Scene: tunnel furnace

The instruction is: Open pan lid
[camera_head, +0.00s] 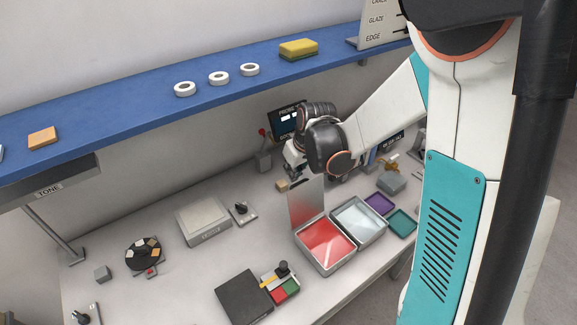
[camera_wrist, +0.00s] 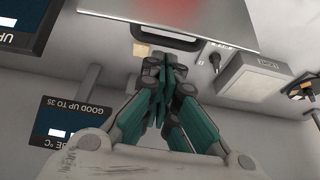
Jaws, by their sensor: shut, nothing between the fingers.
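The pan (camera_head: 299,238) with red contents stands on the worktop in the head view. Its flat metal lid (camera_head: 306,203) stands up nearly vertical at the pan's back edge, so the pan is open. In the wrist view the lid (camera_wrist: 215,18) fills the top, with a dark handle (camera_wrist: 150,36) along its edge. My gripper (camera_wrist: 160,68) is shut and empty just below the handle in that view; I cannot tell whether it touches. In the head view my gripper (camera_head: 291,170) is by the lid's upper edge, its fingertips small and partly hidden.
A second open pan (camera_head: 377,239) with pale contents adjoins at the right, with purple (camera_head: 379,203) and green (camera_head: 402,222) trays beyond. The blue shelf (camera_head: 120,105) overhangs behind. Free worktop lies left of the pan.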

